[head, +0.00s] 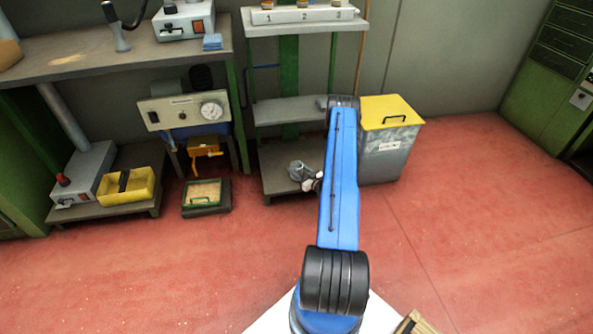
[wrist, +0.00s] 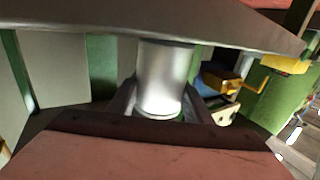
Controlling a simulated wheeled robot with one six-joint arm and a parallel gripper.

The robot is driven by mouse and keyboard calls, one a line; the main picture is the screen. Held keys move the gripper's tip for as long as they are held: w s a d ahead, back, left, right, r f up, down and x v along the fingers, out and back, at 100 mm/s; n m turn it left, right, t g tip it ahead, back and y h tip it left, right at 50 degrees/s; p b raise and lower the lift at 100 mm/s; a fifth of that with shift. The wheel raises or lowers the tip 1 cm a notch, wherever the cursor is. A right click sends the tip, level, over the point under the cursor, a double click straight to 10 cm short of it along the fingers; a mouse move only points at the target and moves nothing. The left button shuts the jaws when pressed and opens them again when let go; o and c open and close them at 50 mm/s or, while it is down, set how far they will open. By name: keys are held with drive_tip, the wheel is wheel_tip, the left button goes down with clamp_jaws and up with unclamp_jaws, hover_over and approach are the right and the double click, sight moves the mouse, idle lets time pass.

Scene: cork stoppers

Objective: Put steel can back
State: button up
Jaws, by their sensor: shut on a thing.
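The steel can (wrist: 165,78) is a shiny, plain silver cylinder in the middle of the wrist view. My gripper (wrist: 160,106) is shut on it, with one dark finger on each side of the can. In the head view my wrist end is low at the front of the shelf stand (head: 280,160), partly hidden by my blue arm.
A grey bin with a yellow lid (head: 391,112) stands right of the stand. A green-rimmed tray (head: 202,194) and a yellow bin (head: 127,187) are to the left. A numbered rack (head: 303,14) is on the stand's top.

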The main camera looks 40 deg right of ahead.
drive_tip(key=shift+f, duration=0.2)
drive_tip(key=shift+f, duration=0.15)
drive_tip(key=o, duration=1.1)
drive_tip(key=shift+c, duration=0.2)
